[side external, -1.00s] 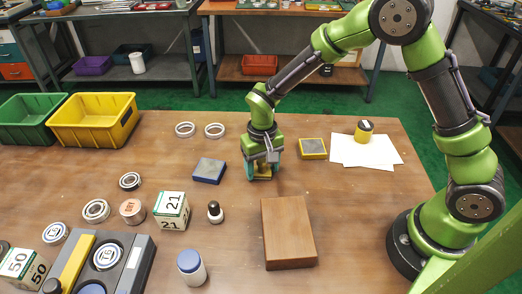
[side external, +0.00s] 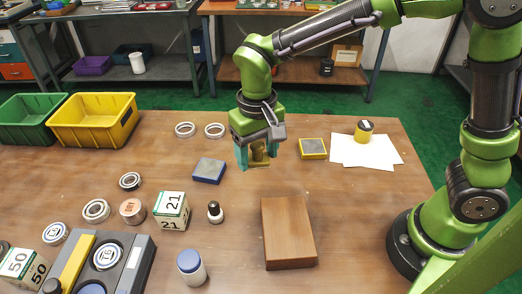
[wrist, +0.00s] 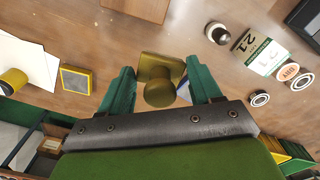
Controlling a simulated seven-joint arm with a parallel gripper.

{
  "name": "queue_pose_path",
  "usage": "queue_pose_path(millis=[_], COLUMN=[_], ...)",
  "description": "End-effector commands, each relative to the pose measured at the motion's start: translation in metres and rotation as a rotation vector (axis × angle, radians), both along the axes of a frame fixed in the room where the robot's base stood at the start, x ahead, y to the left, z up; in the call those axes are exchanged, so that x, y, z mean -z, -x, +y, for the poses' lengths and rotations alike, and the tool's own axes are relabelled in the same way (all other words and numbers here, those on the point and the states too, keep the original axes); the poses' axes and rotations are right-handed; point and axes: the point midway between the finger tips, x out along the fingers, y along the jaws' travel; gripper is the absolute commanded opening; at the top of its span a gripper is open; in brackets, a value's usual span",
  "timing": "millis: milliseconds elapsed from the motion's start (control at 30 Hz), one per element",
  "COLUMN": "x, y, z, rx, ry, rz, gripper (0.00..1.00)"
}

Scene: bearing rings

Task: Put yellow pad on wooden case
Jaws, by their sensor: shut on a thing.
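The yellow pad (side external: 312,149), a flat yellow-edged square with a grey top, lies on the table right of my gripper; the wrist view shows it at left (wrist: 76,80). The wooden case (side external: 289,232) is a closed brown box lying flat at the front, its top bare; part of it shows at the top of the wrist view (wrist: 137,8). My gripper (side external: 257,158) is shut on a brass knobbed block (wrist: 160,68), with a square plate and a round knob. It holds the block above the table, behind the case.
A blue-edged pad (side external: 209,171) lies left of my gripper. White papers (side external: 372,153) with a yellow-black cylinder (side external: 364,131) lie right of the yellow pad. A small dark-and-white bottle (side external: 215,212) and a numbered box (side external: 172,210) stand left of the case. Bare table surrounds the case.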

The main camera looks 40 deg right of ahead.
Motion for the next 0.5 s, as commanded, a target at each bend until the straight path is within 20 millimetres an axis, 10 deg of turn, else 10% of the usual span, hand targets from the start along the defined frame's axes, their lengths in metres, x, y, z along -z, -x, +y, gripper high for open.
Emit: queue_pose_path(millis=[233,500], x=[-0.009,0.016], y=[0.095,0.113], z=[0.027,0.019], rx=[0.021,0.146], ry=[0.001,0.005], rz=[-0.001,0.003], gripper=[0.33,0.33])
